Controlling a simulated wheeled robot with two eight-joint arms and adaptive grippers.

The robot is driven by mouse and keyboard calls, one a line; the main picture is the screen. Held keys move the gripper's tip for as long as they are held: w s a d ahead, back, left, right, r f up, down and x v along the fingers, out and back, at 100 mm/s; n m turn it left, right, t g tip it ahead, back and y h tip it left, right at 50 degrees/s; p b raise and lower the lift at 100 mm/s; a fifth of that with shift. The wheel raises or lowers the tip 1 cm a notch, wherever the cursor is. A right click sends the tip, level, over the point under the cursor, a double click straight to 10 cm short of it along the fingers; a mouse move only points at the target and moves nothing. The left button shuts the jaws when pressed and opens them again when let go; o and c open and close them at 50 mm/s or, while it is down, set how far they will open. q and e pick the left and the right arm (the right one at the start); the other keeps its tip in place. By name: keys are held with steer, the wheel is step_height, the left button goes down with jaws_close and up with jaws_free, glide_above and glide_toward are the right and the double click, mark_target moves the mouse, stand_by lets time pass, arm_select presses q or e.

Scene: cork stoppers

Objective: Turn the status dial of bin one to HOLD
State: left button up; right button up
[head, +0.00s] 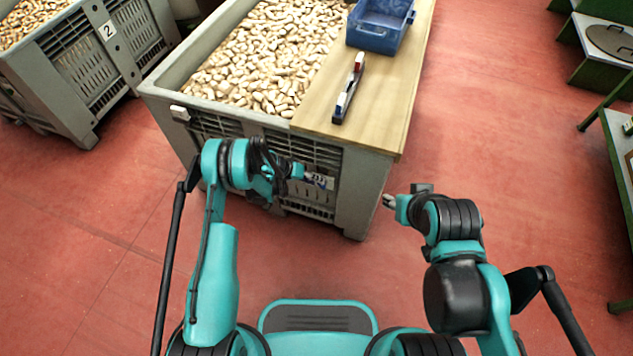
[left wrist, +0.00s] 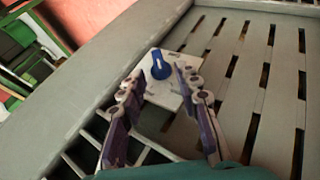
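The dial is a blue knob (left wrist: 160,65) on a pale plate (left wrist: 165,92), fixed to the slatted side of a grey bin. The plate's markings are too small to read. My left gripper (left wrist: 160,72) is open, one finger on each side of the plate. The knob shows between and just beyond the fingertips; I cannot tell whether they touch it. In the head view my left gripper (head: 308,174) is at the near side of the grey bin (head: 362,195), and hides most of the dial. My right gripper (head: 389,201) is to the right of the bin, apart from it.
The bin holds many cork stoppers (head: 270,60). A wooden board (head: 390,95) on it carries a blue crate (head: 375,36) and a dark tool-like object (head: 349,88). Another bin marked 2 (head: 108,30) stands at left. Red floor is clear to the right, before green benches (head: 600,45).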

mark_target(324, 187)
arm_select(q)
steer(key=v, duration=1)
steer(key=shift+a+r, duration=0.2)
steer(key=shift+s, duration=0.1)
